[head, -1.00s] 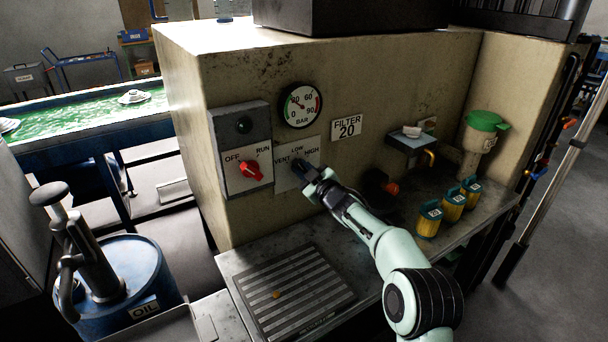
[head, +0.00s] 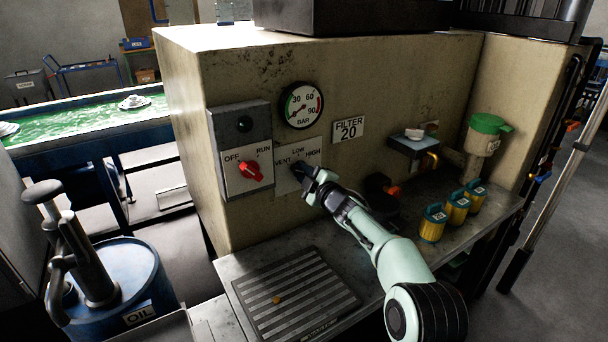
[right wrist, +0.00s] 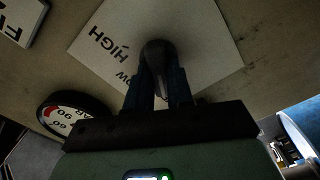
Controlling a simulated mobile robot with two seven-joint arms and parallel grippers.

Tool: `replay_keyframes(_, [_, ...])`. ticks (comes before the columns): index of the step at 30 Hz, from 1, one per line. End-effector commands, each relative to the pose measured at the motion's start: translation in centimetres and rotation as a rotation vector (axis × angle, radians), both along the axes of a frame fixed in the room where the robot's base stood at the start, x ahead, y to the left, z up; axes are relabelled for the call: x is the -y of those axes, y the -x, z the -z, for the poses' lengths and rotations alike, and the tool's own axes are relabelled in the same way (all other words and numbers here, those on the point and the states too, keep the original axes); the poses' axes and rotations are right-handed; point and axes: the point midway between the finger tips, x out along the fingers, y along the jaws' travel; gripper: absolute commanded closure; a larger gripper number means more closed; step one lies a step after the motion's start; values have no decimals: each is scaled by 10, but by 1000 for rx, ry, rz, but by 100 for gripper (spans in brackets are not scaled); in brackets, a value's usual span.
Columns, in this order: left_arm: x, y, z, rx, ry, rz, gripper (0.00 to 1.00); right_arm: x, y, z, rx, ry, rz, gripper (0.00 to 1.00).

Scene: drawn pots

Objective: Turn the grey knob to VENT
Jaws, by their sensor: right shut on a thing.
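The grey knob (right wrist: 154,58) sits on a white label plate (head: 309,147) on the machine's beige front panel. My left gripper is not in view.
A red OFF/RUN switch (head: 250,171) is just left of the plate. A pressure gauge (head: 302,105) is above it, its needle toward the low end. A slotted tray (head: 295,290) lies below. Yellow canisters (head: 433,225) and a green-lidded container (head: 483,132) stand to the right.

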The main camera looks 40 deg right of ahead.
Motion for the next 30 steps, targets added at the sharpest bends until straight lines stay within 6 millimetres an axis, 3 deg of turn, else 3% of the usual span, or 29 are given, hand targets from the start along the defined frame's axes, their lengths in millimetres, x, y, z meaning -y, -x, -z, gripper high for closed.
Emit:
replay_keyframes(9, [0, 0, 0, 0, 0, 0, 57, 0, 0, 0, -2, 4, 0, 100])
replay_keyframes(10, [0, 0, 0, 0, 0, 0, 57, 0, 0, 0, -2, 4, 0, 72])
replay_keyframes(12, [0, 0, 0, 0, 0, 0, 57, 0, 0, 0, -2, 3, 0, 53])
replay_keyframes(23, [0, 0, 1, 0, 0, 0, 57, 0, 3, 0, 0, 1, 0, 53])
replay_keyframes(30, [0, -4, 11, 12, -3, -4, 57, -3, 34, 1, -1, 1, 1, 53])
